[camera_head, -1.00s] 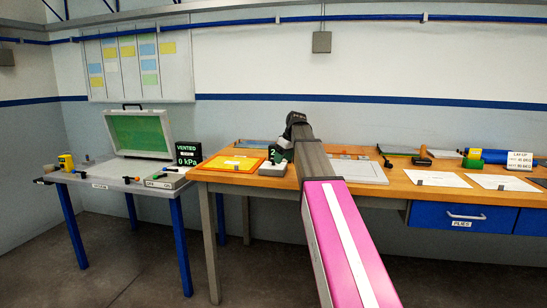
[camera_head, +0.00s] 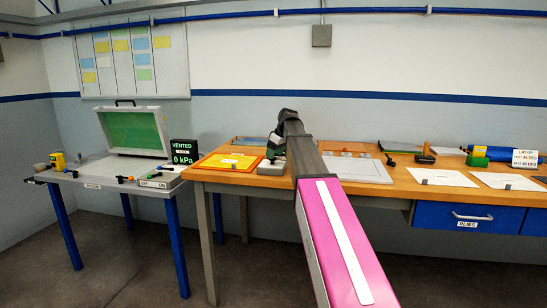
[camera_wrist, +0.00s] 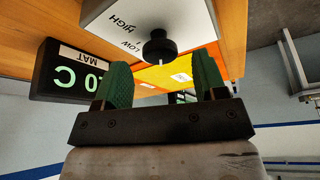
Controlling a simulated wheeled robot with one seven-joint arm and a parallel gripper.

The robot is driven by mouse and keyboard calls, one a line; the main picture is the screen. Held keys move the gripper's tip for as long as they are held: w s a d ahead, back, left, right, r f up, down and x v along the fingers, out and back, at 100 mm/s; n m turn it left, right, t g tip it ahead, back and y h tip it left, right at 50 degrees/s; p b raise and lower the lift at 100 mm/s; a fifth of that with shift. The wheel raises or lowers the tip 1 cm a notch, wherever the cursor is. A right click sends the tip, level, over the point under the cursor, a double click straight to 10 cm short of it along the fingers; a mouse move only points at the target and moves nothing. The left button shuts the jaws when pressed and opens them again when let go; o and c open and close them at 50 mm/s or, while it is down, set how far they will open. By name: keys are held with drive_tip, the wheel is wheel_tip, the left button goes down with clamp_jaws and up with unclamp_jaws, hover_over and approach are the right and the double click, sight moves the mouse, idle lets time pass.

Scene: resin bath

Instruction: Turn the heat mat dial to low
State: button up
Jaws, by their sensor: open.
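The heat mat dial (camera_wrist: 159,47) is a round black knob on the face of a pale control box (camera_wrist: 195,22), printed HIGH and LOW. In the wrist view this lettering appears turned over. I cannot tell which mark the knob points to. My gripper (camera_wrist: 163,78) has two green fingers, spread apart and empty. The dial appears beyond the gap between the fingertips, with no visible contact. A black display (camera_wrist: 70,75) marked MAT, with green digits, is left of the dial. In the head view the control box (camera_head: 271,168) sits beside the orange mat (camera_head: 229,162), partly hidden by my arm.
The wooden bench (camera_head: 405,188) carries papers, tools and a blue roll (camera_head: 500,154) to the right. A white table (camera_head: 100,172) at left holds an open green-lined case (camera_head: 130,132) and a display (camera_head: 184,152) reading VENTED, 0 kPa.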

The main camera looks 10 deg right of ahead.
drive_tip(key=shift+x, duration=1.05)
drive_tip(key=c, duration=0.9)
drive_tip(key=shift+s+m, duration=0.1)
drive_tip(key=shift+m, duration=0.2)
drive_tip(key=m+h, duration=0.1)
drive_tip(key=m, duration=0.1)
drive_tip(key=m+t+h, duration=0.1)
drive_tip(key=m, duration=0.2)
drive_tip(key=shift+a, duration=0.2)
drive_tip(key=m+h, duration=0.2)
drive_tip(key=m, duration=0.4)
drive_tip(key=shift+a, duration=0.1)
